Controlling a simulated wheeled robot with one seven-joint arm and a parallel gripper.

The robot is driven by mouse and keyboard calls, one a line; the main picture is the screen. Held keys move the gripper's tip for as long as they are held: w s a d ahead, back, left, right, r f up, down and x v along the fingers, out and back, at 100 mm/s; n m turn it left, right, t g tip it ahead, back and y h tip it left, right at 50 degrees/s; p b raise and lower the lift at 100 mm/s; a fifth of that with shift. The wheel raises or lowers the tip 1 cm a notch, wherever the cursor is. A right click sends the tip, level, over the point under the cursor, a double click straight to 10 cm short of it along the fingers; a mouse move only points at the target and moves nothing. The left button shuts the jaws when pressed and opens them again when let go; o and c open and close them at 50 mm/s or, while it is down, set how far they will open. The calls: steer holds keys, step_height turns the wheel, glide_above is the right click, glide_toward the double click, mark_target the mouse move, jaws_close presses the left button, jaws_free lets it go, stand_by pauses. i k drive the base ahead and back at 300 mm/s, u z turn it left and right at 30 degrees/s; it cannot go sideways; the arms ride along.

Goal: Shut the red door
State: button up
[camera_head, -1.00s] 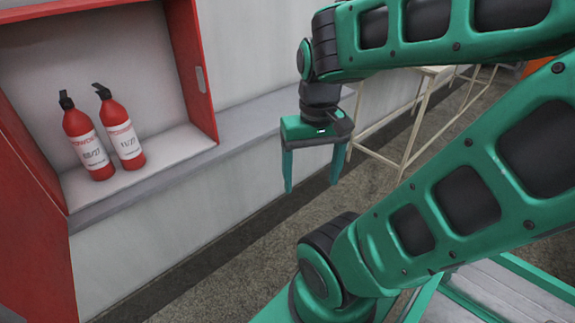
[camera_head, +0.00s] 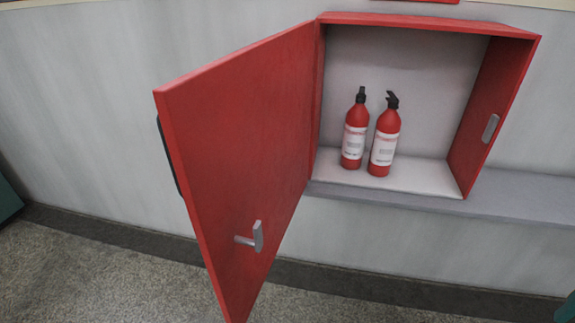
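The red door (camera_head: 240,150) stands wide open, hinged on the left side of a red wall cabinet (camera_head: 430,22). It swings out from the wall toward the camera and left. A dark part shows at the door's outer left edge. A grey latch plate (camera_head: 490,128) is on the cabinet's right inner wall. My gripper is outside the view; only a small green piece, probably of my arm, shows at the bottom right corner.
Two red fire extinguishers, a left one (camera_head: 355,135) and a right one (camera_head: 384,140), stand upright inside the cabinet. A grey ledge (camera_head: 530,195) runs along the wall below it. The speckled floor (camera_head: 100,270) is clear at the lower left.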

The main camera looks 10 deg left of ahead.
mark_target(235, 129)
steer(key=z, duration=1.5)
steer(key=k, duration=0.85)
steer(key=u, duration=1.95)
steer(key=i, duration=1)
steer(key=u, duration=0.05)
